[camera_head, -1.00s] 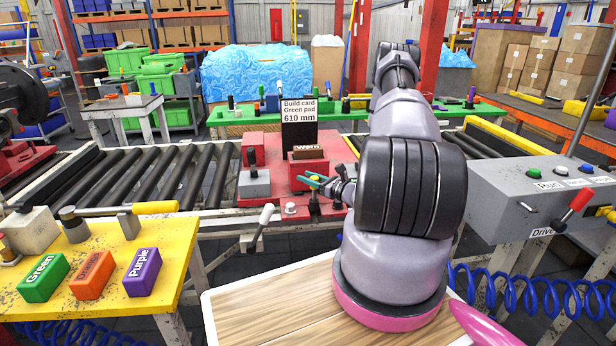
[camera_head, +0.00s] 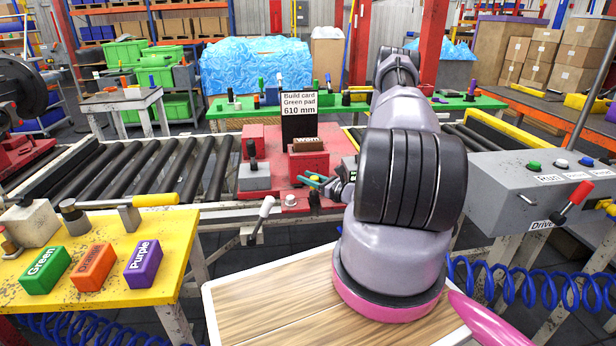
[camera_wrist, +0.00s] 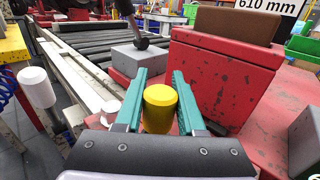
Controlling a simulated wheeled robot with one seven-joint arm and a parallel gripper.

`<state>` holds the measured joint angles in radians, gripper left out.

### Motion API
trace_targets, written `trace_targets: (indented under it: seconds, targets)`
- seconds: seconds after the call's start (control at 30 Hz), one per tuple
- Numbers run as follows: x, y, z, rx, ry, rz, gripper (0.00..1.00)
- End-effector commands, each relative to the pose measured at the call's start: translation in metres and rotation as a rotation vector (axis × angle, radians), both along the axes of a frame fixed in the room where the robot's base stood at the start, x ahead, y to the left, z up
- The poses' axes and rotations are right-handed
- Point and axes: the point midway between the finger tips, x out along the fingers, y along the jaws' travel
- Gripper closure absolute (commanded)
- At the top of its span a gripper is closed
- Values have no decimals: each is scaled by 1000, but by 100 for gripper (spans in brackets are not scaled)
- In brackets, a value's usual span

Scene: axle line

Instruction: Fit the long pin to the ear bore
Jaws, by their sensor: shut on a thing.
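My gripper (camera_head: 318,181) reaches the front of the red fixture (camera_head: 292,199) at the centre of the head view. In the wrist view, its two teal fingers (camera_wrist: 160,100) are shut on a yellow round-topped pin (camera_wrist: 160,108), seen nearly end-on. The fingers hide its sides, and its lower part and length do not show. The red fixture (camera_wrist: 217,75) stands just beyond the fingers and carries a brown pad marked "Worn" (camera_head: 308,145). I cannot make out the ear bore, or whether the pin touches anything.
A grey block (camera_wrist: 137,66) with a black-knobbed lever stands left beyond the fingers. A white-knobbed lever (camera_head: 265,210) rises in front. Roller conveyors (camera_head: 170,170) run to the left. Green, orange and purple pads lie on the yellow table (camera_head: 170,235). A control box (camera_head: 520,185) stands right.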

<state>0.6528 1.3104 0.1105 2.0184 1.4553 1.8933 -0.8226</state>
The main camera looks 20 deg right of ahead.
Motion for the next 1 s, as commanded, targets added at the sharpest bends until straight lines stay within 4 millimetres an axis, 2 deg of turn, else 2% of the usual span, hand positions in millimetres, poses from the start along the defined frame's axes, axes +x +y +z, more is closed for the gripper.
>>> trace_targets:
  seconds: [0.77,0.8,0.87,1.0]
  targets:
    - [0,0,-23,1,0,0,100]
    - [0,0,-22,0,0,0,50]
    - [0,0,-22,0,0,0,27]
    - [0,0,-22,1,0,0,27]
